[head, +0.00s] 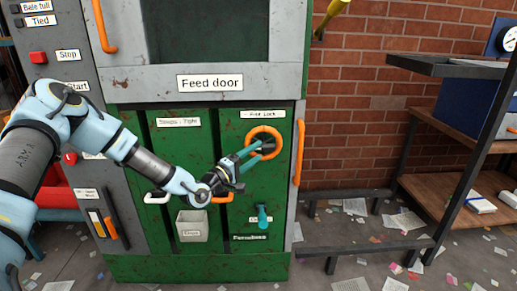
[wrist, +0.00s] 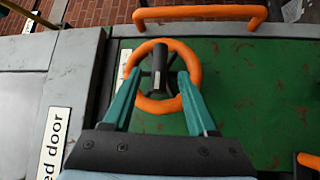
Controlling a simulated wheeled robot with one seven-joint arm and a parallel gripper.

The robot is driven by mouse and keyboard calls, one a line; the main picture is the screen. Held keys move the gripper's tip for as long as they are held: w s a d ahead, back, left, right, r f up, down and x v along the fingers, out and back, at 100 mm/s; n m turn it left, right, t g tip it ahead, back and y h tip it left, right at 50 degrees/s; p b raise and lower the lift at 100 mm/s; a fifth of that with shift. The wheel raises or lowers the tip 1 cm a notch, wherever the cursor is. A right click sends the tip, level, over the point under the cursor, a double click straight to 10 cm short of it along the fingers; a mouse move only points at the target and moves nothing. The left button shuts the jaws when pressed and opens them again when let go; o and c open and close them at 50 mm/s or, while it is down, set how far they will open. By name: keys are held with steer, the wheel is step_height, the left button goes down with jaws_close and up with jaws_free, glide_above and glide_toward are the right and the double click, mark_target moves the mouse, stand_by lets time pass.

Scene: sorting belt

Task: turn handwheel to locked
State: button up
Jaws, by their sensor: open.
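The orange handwheel (head: 279,138) is on the right green panel of the machine, below a small white label (head: 264,114) whose text is hard to read. In the wrist view the handwheel (wrist: 194,66) is a round orange rim with a dark hub and spokes. My gripper (head: 263,148) is at the wheel, its teal fingers spread. In the wrist view my gripper (wrist: 160,76) has its fingertips on either side of the hub, overlapping the area inside the rim. I cannot tell whether they touch the spokes.
Orange handles stand by the panel's right edge (head: 299,152) and below my gripper (head: 222,199). A teal lever (head: 262,216) and a small grey bin (head: 192,226) are lower down. A dark metal rack (head: 440,66) stands at right. Paper scraps litter the floor.

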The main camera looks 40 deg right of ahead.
steer(key=shift+w+d+r, duration=0.1)
steer(key=shift+d+r, duration=0.05)
steer(key=shift+d, duration=1.05)
jaws_close()
